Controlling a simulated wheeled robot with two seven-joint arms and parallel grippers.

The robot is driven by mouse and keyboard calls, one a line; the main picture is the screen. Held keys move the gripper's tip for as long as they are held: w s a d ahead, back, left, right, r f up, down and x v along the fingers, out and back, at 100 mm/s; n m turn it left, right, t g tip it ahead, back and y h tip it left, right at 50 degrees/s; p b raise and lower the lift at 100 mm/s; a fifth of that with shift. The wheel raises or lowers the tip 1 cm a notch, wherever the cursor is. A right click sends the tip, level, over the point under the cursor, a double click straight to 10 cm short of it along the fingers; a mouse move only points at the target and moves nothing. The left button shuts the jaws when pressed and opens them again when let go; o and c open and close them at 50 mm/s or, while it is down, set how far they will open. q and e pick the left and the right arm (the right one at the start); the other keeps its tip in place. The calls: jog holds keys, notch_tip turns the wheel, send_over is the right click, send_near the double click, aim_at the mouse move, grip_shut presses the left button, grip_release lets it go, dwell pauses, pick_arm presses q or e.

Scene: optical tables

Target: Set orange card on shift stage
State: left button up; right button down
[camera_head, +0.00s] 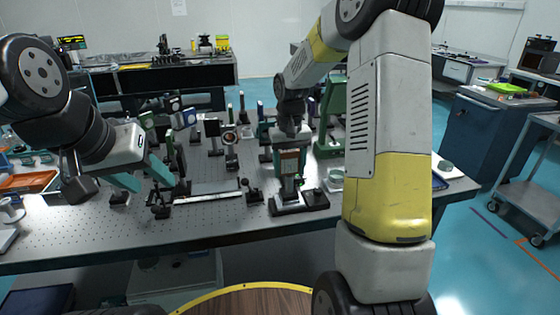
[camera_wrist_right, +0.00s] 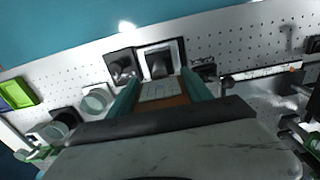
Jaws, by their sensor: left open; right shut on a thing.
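The orange card (camera_head: 289,163) is upright between the green fingers of my right gripper (camera_head: 289,158), over the front middle of the optical table (camera_head: 230,222). My right gripper is shut on it. In the right wrist view the card (camera_wrist_right: 165,101) shows as a brown-orange strip with a pale upper part between the fingers. A black-based mount (camera_head: 290,205), seemingly the shift stage, stands on the table just below the card. I cannot tell whether the card touches it. My left gripper (camera_head: 143,178) is open and empty above the table's left side.
Several optical mounts on posts stand behind and left of the card. A long flat rail (camera_head: 208,196) lies left of the black-based mount. An orange tray (camera_head: 28,181) is at the far left. A blue cabinet (camera_head: 490,140) and a cart (camera_head: 530,185) stand right of the table.

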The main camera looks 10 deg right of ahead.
jog(key=shift+c, duration=2.2)
grip_release()
jog(key=shift+f, duration=0.15)
notch_tip(320, 180, up, 12)
jog(key=shift+f, duration=0.1)
jog(key=s+r+t, duration=0.2)
jog(key=s+r, duration=0.5)
jog(key=s, duration=0.3)
jog(key=s+a+f+t+y, duration=0.1)
jog(key=s+t, duration=0.3)
jog(key=s, duration=1)
jog(key=shift+s+a+f+y, duration=0.15)
jog(key=shift+a+f+y, duration=0.15)
jog(key=shift+a+y, duration=0.3)
